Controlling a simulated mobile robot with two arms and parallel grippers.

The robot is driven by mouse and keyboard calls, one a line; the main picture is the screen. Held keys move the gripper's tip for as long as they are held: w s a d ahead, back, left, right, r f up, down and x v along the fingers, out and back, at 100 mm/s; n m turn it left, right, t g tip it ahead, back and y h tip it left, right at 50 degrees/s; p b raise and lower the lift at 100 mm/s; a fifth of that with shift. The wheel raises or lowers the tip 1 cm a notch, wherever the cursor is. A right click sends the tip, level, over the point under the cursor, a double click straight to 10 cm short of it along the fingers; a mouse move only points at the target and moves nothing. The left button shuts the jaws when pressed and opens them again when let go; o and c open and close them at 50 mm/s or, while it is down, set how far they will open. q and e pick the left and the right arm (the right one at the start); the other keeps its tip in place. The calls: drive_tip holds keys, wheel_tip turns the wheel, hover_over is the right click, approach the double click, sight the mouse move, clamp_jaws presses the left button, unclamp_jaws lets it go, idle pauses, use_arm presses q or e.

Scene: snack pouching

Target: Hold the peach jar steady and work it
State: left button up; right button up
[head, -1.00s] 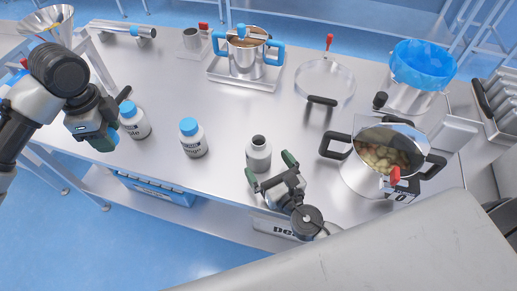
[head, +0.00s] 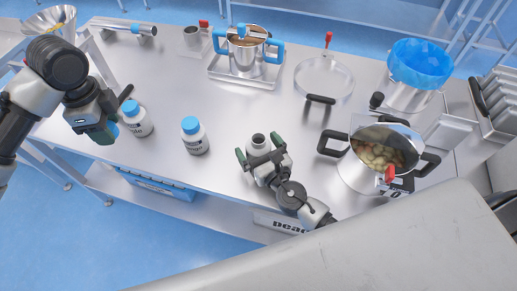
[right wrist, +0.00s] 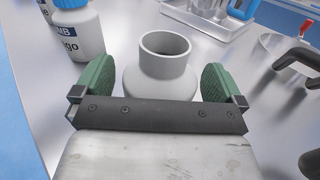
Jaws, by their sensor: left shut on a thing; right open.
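An open, lidless white jar (head: 258,143) stands upright near the table's front edge. Its label is not visible, so I cannot read whether it is the peach one. My right gripper (head: 259,148) is open, with its green fingers on either side of the jar. In the right wrist view the jar (right wrist: 163,75) sits between the fingers, with gaps on both sides. My left gripper (head: 103,138) is at the left, raised near the table's front edge and away from the jar.
Two blue-capped jars, one labelled mango (head: 195,137) and another (head: 136,118), stand left of the open jar. A black-handled pot (head: 347,175) with food stands to the right. A steel pot with blue handles (head: 243,57) is on a tray behind.

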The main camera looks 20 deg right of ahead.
sight(258, 138)
drive_tip(key=c, duration=1.2)
use_arm(q)
drive_tip(key=shift+r, duration=0.1)
use_arm(e)
drive_tip(key=shift+r, duration=0.15)
